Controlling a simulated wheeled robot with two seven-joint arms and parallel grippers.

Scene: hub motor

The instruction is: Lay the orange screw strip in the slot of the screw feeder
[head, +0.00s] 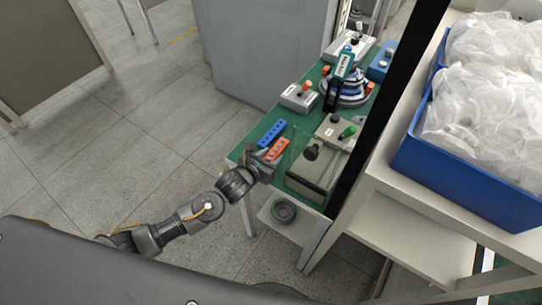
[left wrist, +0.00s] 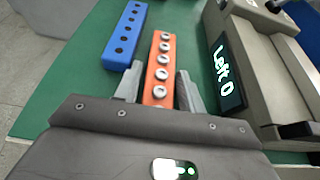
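The orange screw strip (head: 277,150) lies on the green table top, beside a blue strip with holes (head: 271,134). In the left wrist view the orange strip (left wrist: 163,62) carries several silver screws in a row. My left gripper (head: 268,160) is at the strip's near end. In the left wrist view its two fingers (left wrist: 160,80) stand apart, one on each side of the strip, with a small gap visible. The beige screw feeder (left wrist: 262,62), its display reading "Left 0", stands right of the strip; its slot cannot be made out. My right gripper is out of view.
The blue strip (left wrist: 126,35) lies close to the left of the orange one. A grey box with an orange knob (head: 298,97) and a striped round thing (head: 347,88) stand farther back. A dark post and a shelf with a blue crate (head: 465,180) close off the right.

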